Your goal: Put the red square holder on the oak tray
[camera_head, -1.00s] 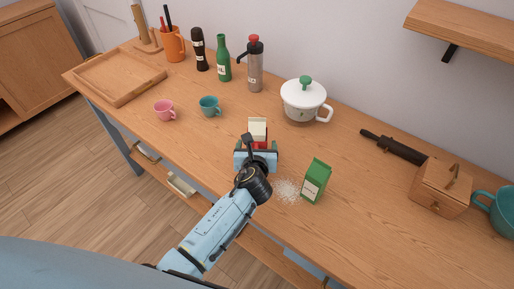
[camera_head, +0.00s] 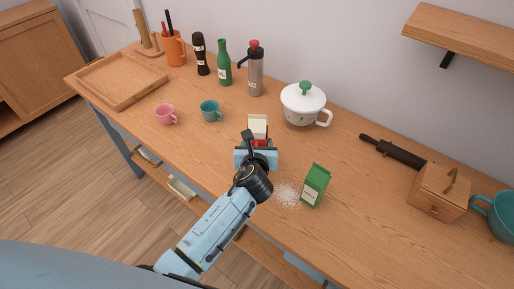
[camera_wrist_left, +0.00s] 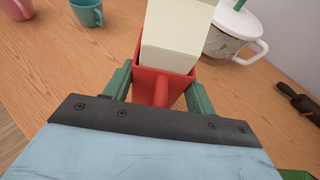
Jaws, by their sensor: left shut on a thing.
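The red square holder (camera_wrist_left: 179,92) is between the green fingers of my left gripper (camera_wrist_left: 160,90) in the left wrist view, with a cream block-like item standing in it (camera_wrist_left: 172,38). In the head view my left gripper (camera_head: 257,146) is shut on the holder (camera_head: 262,142), mostly hidden behind the gripper; whether its base touches the table I cannot tell. The oak tray (camera_head: 118,101) lies empty at the far left end of the table. My right gripper is not in view.
Between gripper and tray stand a teal cup (camera_head: 210,110) and a pink cup (camera_head: 166,114). A white lidded pot (camera_head: 303,104) is behind. A green carton (camera_head: 315,186) and spilled white grains (camera_head: 286,194) are to the right. Bottles line the back.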

